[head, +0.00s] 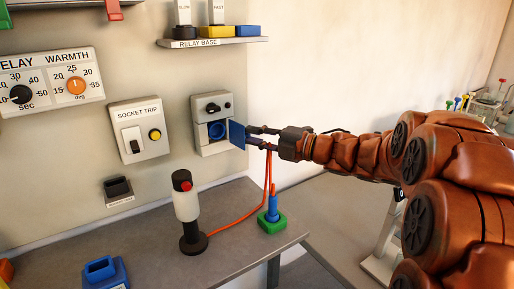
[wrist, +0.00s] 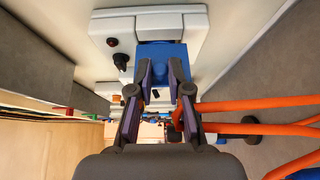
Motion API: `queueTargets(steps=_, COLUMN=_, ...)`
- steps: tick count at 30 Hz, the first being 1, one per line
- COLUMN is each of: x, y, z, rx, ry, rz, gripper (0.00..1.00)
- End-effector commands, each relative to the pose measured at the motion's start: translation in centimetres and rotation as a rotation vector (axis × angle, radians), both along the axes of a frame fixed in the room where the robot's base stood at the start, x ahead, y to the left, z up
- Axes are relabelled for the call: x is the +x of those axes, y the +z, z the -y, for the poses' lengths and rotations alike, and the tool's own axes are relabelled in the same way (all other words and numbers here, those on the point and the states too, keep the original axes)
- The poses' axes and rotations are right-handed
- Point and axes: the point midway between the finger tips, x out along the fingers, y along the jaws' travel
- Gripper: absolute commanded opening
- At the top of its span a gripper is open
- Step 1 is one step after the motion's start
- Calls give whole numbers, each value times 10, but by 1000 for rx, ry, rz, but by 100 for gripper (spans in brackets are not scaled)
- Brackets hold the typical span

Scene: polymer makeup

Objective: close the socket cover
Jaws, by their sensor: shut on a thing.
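The socket box (head: 212,140) is a pale unit on the wall with dark knobs above a blue round socket (head: 217,130). Its blue cover (head: 237,134) stands open, swung out from the box's right side. My gripper (head: 252,137) reaches in from the right and is shut on the cover's outer part. In the wrist view the blue cover (wrist: 161,55) shows between my two fingers, with the pale box (wrist: 188,22) behind it. The cover's gripped part is partly hidden by the fingers.
An orange cable (head: 268,175) hangs just below my gripper, down to a blue plug in a green base (head: 272,221). It also crosses the right of the wrist view (wrist: 250,104). A white bottle-like device with a red button (head: 185,203) stands on the grey bench (head: 150,245). A socket trip panel (head: 139,130) is left of the box.

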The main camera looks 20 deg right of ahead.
Motion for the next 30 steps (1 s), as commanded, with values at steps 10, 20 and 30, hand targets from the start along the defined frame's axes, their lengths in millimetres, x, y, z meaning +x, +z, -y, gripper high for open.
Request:
queueTargets(steps=10, x=-8, y=-5, z=-10, rx=-2, ry=-150, rz=1, gripper=0)
queueTargets(steps=20, x=-15, y=-5, z=-22, rx=-1, ry=-308, rz=2, gripper=0)
queueTargets(steps=30, x=-20, y=-6, z=-37, rx=-1, ry=-499, rz=1, gripper=0)
